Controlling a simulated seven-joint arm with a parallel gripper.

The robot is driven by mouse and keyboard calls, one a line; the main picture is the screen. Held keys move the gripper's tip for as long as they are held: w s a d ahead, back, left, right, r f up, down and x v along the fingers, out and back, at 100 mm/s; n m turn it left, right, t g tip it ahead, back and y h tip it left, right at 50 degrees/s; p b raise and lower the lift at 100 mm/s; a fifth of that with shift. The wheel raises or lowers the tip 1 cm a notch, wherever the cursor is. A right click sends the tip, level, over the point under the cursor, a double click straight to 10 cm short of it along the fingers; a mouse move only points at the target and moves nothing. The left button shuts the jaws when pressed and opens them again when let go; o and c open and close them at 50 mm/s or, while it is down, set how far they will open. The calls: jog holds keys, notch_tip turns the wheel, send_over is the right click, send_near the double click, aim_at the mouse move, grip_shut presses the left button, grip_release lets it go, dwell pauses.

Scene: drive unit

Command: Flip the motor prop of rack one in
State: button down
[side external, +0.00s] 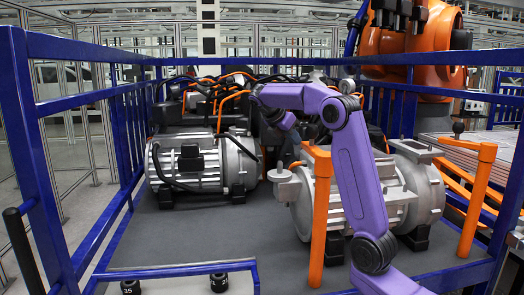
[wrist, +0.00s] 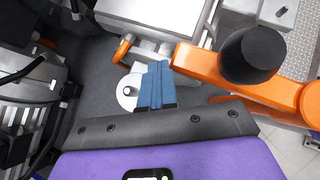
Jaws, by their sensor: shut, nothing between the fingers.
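The orange prop (side external: 320,215) stands upright at the near left of the right-hand motor (side external: 405,190), with a short arm at its top. A second orange post (side external: 476,205) stands right of that motor. In the wrist view an orange bar (wrist: 290,90) with a black knob (wrist: 250,55) lies right of my gripper (wrist: 160,68). I cannot tell for certain which post it belongs to. My gripper's blue fingers are shut and empty, left of the bar and apart from it, above the floor beside a pale disc (wrist: 127,98). In the side view the fingers are largely hidden.
Another grey motor (side external: 195,165) stands at the left, with cables behind. Blue rails (side external: 65,45) surround the dark floor (side external: 190,240), which is clear between the motors. An orange robot (side external: 410,45) stands at the back right.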

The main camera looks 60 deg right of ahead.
jog(key=s+d+m+g+y, duration=0.1)
jog(key=s+d+m+g, duration=0.1)
jog(key=s+d, duration=0.4)
jog(key=shift+s+m, duration=0.15)
jog(key=shift+m, duration=0.45)
jog(key=v, duration=1.2)
dwell(0.3)
jog(key=shift+a, duration=0.1)
dwell(0.4)
